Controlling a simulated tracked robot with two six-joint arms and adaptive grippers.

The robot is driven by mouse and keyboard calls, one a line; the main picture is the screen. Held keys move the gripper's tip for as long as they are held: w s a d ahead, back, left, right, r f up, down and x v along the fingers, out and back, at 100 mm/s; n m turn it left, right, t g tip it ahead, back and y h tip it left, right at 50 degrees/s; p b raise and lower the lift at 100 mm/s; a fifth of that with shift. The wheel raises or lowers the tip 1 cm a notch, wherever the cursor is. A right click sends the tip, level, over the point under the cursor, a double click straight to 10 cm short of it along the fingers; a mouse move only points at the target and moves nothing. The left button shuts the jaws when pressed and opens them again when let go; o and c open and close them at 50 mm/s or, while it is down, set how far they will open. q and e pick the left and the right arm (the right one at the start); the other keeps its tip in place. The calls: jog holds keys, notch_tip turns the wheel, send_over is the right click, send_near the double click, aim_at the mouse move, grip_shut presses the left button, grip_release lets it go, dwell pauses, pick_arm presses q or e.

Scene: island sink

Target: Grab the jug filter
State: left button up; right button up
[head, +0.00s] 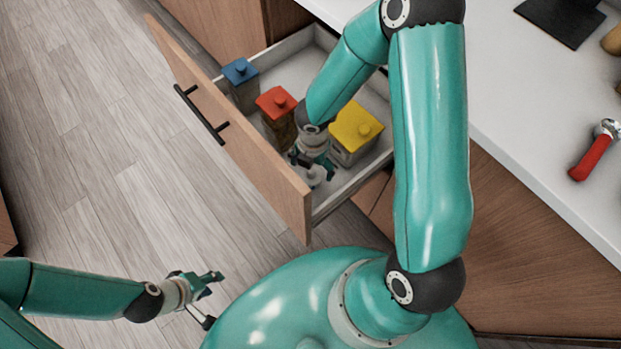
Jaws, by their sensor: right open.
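An open drawer (329,204) holds lidded containers and a small whitish object (314,176), partly hidden under my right gripper, which may be the jug filter; I cannot tell for sure. My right gripper (314,170) reaches down into the front right corner of the drawer, open, right at this object. Whether the fingers touch it is not clear. My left gripper (212,298) is low at the lower left over the floor, open and empty, away from the drawer.
The drawer also holds containers with blue (240,71), red (276,102) and yellow (357,126) lids, the latter two close to my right gripper. The drawer front has a black handle (199,114). A red-handled tool (594,151) lies on the white counter (520,120).

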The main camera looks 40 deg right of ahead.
aim_at(312, 178)
notch_tip(312, 178, down, 4)
jog(key=shift+w+f+b, duration=0.1)
jog(key=shift+f+b, duration=0.1)
jog(key=shift+b, duration=0.6)
jog(key=shift+c, duration=0.2)
jog(key=c, duration=1.2)
jog(key=shift+r, duration=0.1)
